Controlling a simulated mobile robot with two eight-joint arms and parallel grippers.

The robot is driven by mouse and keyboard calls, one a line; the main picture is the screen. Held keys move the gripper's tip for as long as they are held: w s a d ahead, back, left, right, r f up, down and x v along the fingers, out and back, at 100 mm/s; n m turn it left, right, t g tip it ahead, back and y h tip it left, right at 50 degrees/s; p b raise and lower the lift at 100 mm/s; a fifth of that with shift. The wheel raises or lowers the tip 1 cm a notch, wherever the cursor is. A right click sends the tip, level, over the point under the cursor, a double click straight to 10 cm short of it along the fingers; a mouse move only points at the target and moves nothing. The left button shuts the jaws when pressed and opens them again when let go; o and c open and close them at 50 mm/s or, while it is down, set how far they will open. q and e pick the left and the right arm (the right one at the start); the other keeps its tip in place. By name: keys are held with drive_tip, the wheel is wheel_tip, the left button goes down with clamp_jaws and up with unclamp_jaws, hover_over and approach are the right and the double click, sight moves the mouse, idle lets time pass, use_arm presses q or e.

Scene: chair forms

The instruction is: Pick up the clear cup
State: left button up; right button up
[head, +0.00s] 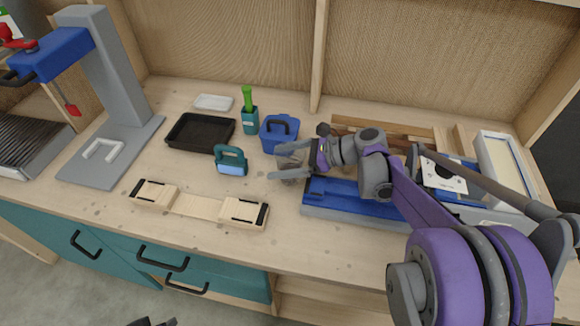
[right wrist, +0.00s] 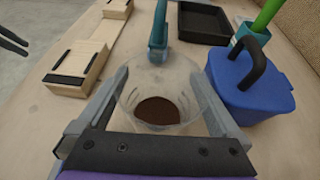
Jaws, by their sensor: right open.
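The clear cup (right wrist: 160,92) stands upright on the wooden bench with dark brown contents in its bottom. In the head view the cup (head: 291,162) is partly hidden by my right gripper. My right gripper (head: 280,161) is open, with one finger on each side of the cup. In the right wrist view the fingers of my right gripper (right wrist: 163,90) flank the cup; whether they touch it I cannot tell. A dark tip at the bottom edge of the head view may be my left gripper (head: 152,322); its jaws do not show clearly.
Close by are a blue lidded box (head: 279,134), a teal-handled tool (head: 231,160), a black tray (head: 201,131) and a teal holder with a green handle (head: 249,118). Wooden blocks (head: 243,211) lie near the front edge. A blue fixture (head: 350,199) lies under my right arm.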

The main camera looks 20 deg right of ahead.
drive_tip(key=shift+w+a+f, duration=0.15)
drive_tip(key=shift+w+a, duration=0.1)
drive_tip(key=shift+a, duration=0.1)
drive_tip(key=shift+c, duration=0.2)
drive_tip(key=c, duration=0.8)
drive_tip(key=shift+o, duration=0.2)
wheel_tip(320, 180, up, 10)
drive_tip(key=p, duration=0.1)
